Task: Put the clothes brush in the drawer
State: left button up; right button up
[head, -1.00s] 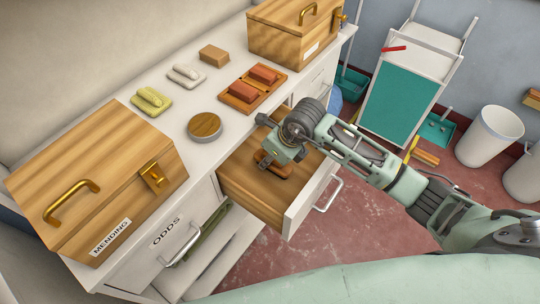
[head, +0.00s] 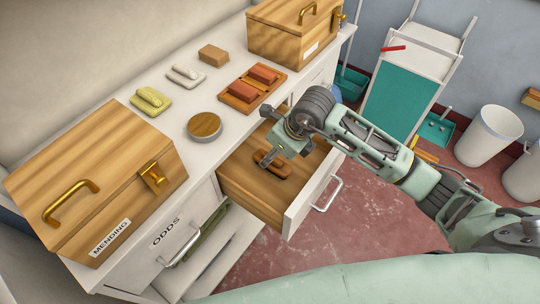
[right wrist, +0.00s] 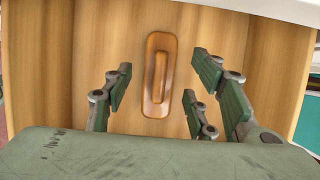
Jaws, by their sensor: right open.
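The clothes brush (head: 272,164), a brown wooden oblong with a raised grip, lies on the floor of the open wooden drawer (head: 243,181). In the right wrist view the brush (right wrist: 160,74) lies flat on the drawer bottom (right wrist: 215,30), with bare wood around it. My right gripper (head: 284,146) is above the drawer, just over and beside the brush. In the right wrist view my right gripper (right wrist: 158,92) is open and its fingers stand apart from the brush. My left gripper is not in view.
On the counter are a round wooden-topped tin (head: 205,127), a tray with red blocks (head: 240,92), and yellow (head: 151,100) and white (head: 186,75) items. A MENDING box (head: 95,180) stands at left. The drawer front (head: 312,201) juts over the floor.

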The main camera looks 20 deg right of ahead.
aim_at(283, 167)
jog(key=v, duration=0.8)
